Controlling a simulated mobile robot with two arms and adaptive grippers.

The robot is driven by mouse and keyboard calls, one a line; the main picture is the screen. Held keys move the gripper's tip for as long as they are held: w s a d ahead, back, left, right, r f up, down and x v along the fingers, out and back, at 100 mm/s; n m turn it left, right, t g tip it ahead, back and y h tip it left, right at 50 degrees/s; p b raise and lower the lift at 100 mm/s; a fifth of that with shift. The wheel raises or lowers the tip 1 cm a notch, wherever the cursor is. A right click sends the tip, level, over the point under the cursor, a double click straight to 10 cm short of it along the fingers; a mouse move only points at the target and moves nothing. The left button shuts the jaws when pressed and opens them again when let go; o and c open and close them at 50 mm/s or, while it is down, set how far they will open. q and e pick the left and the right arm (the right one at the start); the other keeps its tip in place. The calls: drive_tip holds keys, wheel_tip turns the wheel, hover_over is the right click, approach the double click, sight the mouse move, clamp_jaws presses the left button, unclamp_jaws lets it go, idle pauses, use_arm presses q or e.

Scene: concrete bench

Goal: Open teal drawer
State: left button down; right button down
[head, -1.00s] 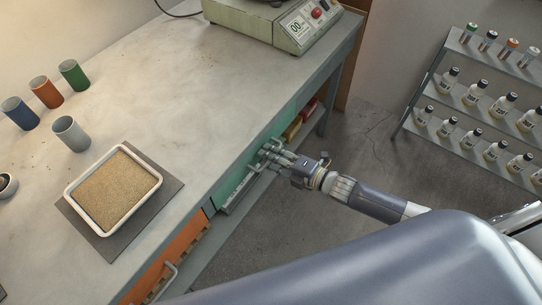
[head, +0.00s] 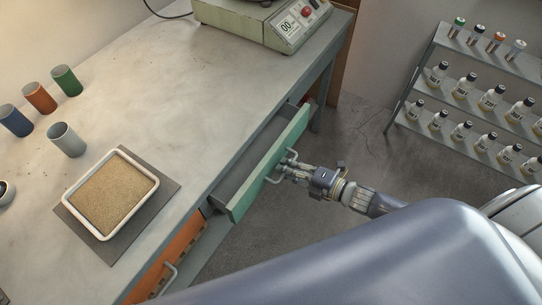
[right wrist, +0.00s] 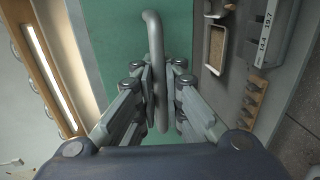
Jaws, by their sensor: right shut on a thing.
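The teal drawer (head: 268,165) stands partly pulled out from the front of the bench, and its grey inside shows in the head view. Its teal front also fills the upper middle of the right wrist view (right wrist: 118,55). My right gripper (head: 283,168) is at the drawer's front, shut on the grey bar handle (right wrist: 155,60). In the right wrist view the handle passes between the fingers of the gripper (right wrist: 160,95). The left gripper is not in view.
An orange drawer (head: 182,250) with its own handle sits nearer along the bench front. A tray of sand (head: 151,183), several cups and a scale (head: 285,28) stand on the bench top (head: 190,90). A bottle rack (head: 455,95) stands at the right; floor lies between.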

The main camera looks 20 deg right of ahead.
drive_tip(key=f+p+v, duration=0.2)
drive_tip(key=f+v, duration=0.2)
drive_tip(key=v, duration=1.8)
drive_tip(key=shift+s+d+p, duration=0.3)
drive_tip(key=shift+s+d, duration=0.15)
drive_tip(key=shift+s, duration=0.15)
drive_tip(key=c, duration=1.7)
unclamp_jaws()
drive_tip(key=v, duration=1.2)
drive_tip(key=shift+f, duration=0.1)
